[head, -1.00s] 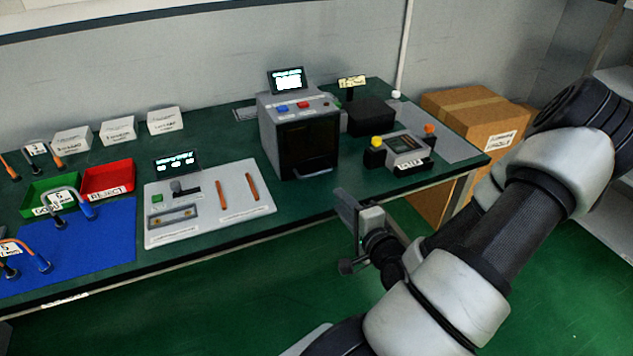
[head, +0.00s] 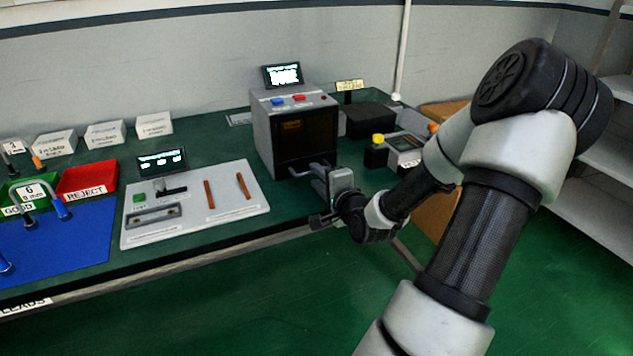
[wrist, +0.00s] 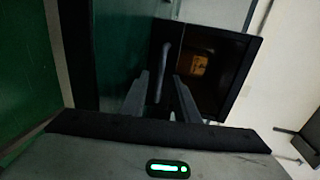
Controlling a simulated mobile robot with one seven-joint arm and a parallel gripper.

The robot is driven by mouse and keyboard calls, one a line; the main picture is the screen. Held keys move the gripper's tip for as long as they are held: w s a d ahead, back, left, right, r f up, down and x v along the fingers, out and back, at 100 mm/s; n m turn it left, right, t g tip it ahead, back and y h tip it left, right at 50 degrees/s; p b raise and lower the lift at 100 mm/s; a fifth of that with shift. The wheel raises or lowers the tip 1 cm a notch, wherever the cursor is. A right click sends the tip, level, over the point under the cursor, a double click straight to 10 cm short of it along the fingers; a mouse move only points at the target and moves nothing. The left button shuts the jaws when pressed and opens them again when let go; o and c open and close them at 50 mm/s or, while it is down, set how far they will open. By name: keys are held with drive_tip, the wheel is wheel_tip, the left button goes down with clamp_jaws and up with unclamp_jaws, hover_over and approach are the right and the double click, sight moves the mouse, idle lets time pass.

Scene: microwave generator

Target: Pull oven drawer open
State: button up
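The oven (head: 292,138) is a grey box with a dark front, standing near the table's front edge in the head view. Its drawer handle (head: 306,170), a pale bar, runs along the bottom of the dark front. The drawer looks closed. My gripper (head: 319,175) is right at the handle's right part. In the wrist view my gripper (wrist: 160,88) is open, with its two fingers apart. The handle bar (wrist: 161,72) shows in the gap between the fingers, with space on both sides.
A black box (head: 370,120) and a small device with a yellow knob (head: 378,140) stand right of the oven. A white panel (head: 190,225) with copper rods lies to the left. The floor in front of the table is clear.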

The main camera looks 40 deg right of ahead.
drive_tip(key=shift+w+d+f, duration=0.1)
drive_tip(key=shift+w, duration=0.45)
clamp_jaws()
drive_tip(key=shift+s, duration=0.1)
